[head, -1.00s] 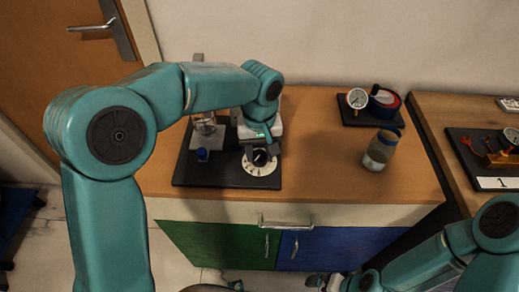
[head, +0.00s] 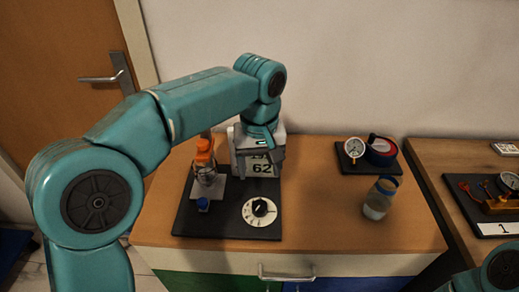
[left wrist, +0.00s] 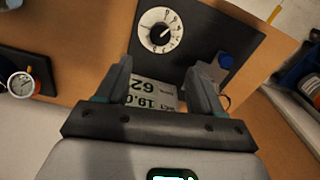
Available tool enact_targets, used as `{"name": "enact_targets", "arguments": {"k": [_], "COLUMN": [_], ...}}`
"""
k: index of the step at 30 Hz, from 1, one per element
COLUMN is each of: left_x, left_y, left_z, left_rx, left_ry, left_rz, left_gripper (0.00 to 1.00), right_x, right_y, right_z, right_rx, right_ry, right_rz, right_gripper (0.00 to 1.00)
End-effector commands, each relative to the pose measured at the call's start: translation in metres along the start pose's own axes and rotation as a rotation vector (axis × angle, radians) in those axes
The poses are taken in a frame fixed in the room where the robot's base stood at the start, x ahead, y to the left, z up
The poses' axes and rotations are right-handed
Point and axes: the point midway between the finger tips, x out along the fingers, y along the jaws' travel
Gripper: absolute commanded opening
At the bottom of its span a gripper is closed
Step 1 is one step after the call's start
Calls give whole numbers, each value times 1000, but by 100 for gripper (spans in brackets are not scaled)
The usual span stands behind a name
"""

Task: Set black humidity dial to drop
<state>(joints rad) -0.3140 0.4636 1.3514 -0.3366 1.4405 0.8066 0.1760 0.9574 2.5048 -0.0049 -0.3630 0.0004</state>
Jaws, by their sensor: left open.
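The black dial (head: 259,207) sits on a round white marked plate on the dark board (head: 225,227). It also shows in the left wrist view (left wrist: 158,31), where its pointer is visible but the marks are too small to read surely. My right gripper is out of view.
A blue-lidded jar (head: 379,198) and a gauge (head: 355,155) on a black base stand right. Bare wood lies between.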

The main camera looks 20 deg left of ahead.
Motion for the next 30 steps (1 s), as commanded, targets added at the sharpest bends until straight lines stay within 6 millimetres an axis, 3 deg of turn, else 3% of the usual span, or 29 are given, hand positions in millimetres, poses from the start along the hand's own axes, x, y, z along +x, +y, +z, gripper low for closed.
{"name": "enact_targets", "arguments": {"k": [3,9,30], "left_x": [-24,-39,-40], "left_y": [1,0,0], "left_z": [0,0,1], "left_rx": [0,0,0], "left_ry": [2,0,0], "left_rz": [2,1,0], "left_gripper": [67,67,67], "right_x": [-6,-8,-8], "right_y": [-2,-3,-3], "right_z": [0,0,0], "right_rx": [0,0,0], "right_ry": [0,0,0], "right_rz": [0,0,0], "right_gripper": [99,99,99]}}
